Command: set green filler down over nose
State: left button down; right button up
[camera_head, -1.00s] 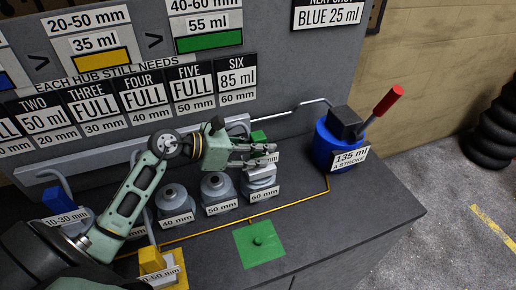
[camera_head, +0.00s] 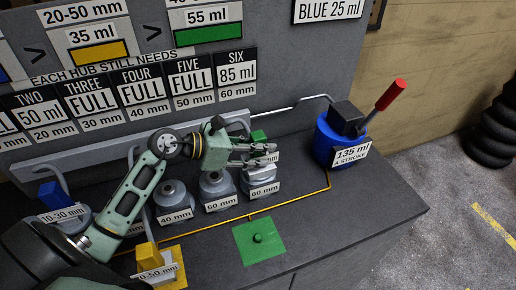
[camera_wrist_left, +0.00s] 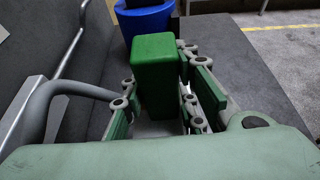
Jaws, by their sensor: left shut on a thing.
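My left gripper (camera_head: 270,154) is shut on the green filler (camera_head: 258,136), a block that shows mostly behind the fingers in the head view. In the left wrist view the green filler (camera_wrist_left: 156,72) stands upright between the two finger pads. The gripper is at the grey hub marked 60 mm (camera_head: 260,187), at the right end of the row of hubs. The fingers cover the top of this hub, so its nose is hidden and I cannot tell whether the filler touches it. My right gripper is not in view.
Hubs marked 50 mm (camera_head: 219,192) and 40 mm (camera_head: 174,203) stand left. A blue pump (camera_head: 330,150) with a red handle (camera_head: 391,94) stands right. A pipe runs behind.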

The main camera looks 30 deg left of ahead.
pick_arm(q)
jog(key=c, duration=1.4)
grip_release()
jog(key=shift+o, duration=0.5)
jog(key=shift+f, duration=0.2)
jog(key=v, duration=1.2)
jog(key=shift+r, duration=0.3)
